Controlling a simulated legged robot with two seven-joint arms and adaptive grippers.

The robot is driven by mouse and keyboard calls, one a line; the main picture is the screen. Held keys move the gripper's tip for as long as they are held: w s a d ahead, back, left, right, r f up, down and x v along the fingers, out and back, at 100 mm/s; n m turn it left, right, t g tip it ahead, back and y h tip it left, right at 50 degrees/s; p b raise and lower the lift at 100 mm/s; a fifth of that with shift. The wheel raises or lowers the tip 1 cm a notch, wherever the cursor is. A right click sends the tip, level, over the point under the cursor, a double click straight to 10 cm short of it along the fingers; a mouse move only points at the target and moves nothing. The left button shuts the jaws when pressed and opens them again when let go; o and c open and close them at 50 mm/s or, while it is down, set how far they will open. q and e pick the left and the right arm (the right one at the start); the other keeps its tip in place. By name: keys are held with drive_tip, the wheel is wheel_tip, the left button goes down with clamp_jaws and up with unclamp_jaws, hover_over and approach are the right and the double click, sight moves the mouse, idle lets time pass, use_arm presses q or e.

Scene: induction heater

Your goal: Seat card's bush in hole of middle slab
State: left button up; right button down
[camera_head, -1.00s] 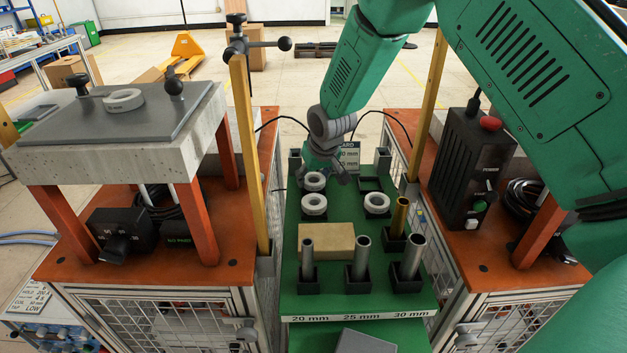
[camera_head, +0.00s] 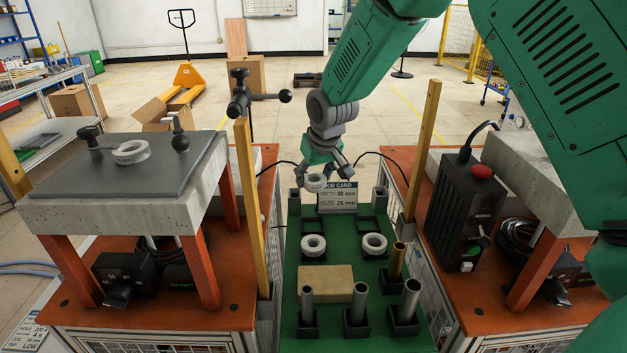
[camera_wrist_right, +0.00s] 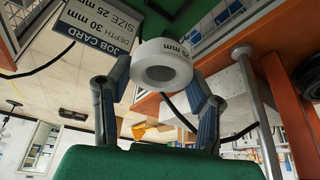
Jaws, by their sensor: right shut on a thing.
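My right gripper (camera_head: 327,178) is shut on a white ring-shaped bush (camera_head: 315,183), held above the far end of the green board. In the wrist view the bush (camera_wrist_right: 162,65) sits between both fingertips, its hole facing the camera and "mm" lettering on its rim. The job card (camera_head: 338,196) stands just behind and reads depth 30 mm, size 25 mm. Concrete slabs stand at left (camera_head: 110,205) and right (camera_head: 535,175); I cannot tell which is the middle one. My left gripper is not in view.
Two white rings (camera_head: 314,245) (camera_head: 375,244), a tan block (camera_head: 325,284) and several upright metal tubes stand on the green board (camera_head: 290,265). Wooden posts (camera_head: 249,210) (camera_head: 424,150) rise on both sides.

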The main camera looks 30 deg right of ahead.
sight(309, 175)
drive_tip(key=r, duration=0.1)
drive_tip(key=r+p, duration=0.2)
drive_tip(key=shift+a+r, duration=0.15)
drive_tip(key=shift+a, duration=0.15)
drive_tip(key=shift+d+r+p, duration=0.2)
drive_tip(key=shift+r+p, duration=0.6)
drive_tip(key=shift+p, duration=0.3)
drive_tip(key=shift+a, duration=0.1)
